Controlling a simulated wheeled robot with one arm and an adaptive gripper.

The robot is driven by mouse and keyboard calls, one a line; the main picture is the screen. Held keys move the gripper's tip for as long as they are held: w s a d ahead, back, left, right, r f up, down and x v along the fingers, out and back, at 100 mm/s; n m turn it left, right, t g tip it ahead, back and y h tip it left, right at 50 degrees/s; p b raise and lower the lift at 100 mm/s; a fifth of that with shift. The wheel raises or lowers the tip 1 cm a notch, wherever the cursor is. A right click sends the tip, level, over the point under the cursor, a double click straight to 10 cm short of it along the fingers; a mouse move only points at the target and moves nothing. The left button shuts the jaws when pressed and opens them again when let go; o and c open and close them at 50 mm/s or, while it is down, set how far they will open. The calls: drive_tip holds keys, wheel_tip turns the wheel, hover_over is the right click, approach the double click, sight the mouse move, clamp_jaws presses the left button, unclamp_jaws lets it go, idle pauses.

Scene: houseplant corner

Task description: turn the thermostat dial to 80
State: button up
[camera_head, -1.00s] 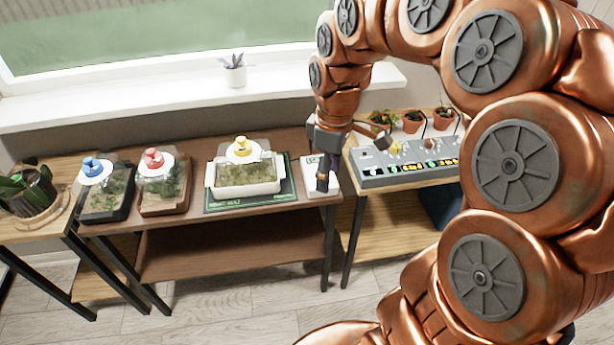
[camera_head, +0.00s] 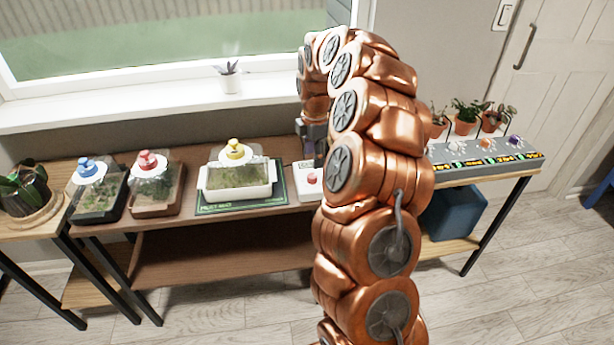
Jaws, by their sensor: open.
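A small white box (camera_head: 305,192) with a red dial (camera_head: 312,180) stands at the right end of the brown table, beside the dark green mat (camera_head: 240,207); it looks like the thermostat. The dial's scale is too small to read. My gripper (camera_head: 313,140) is above and behind the box, partly hidden by my own arm. It is open, with nothing seen in it, and appears apart from the dial; the fingertips are not clear.
On the mat is a white tray (camera_head: 237,191) under a clear lid with a yellow knob. Two lidded trays, blue-knobbed (camera_head: 97,195) and red-knobbed (camera_head: 152,190), stand left. A grey control panel (camera_head: 470,165) and potted plants (camera_head: 465,115) are right. A window sill (camera_head: 150,108) runs behind.

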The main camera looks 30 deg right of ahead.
sight(313, 176)
drive_tip(key=shift+f+p, duration=0.55)
drive_tip(key=shift+f, duration=3.35)
drive_tip(key=shift+c, duration=0.3)
drive_tip(key=c, duration=1)
drive_tip(key=shift+d, duration=0.35)
clamp_jaws()
drive_tip(key=shift+a, duration=0.35)
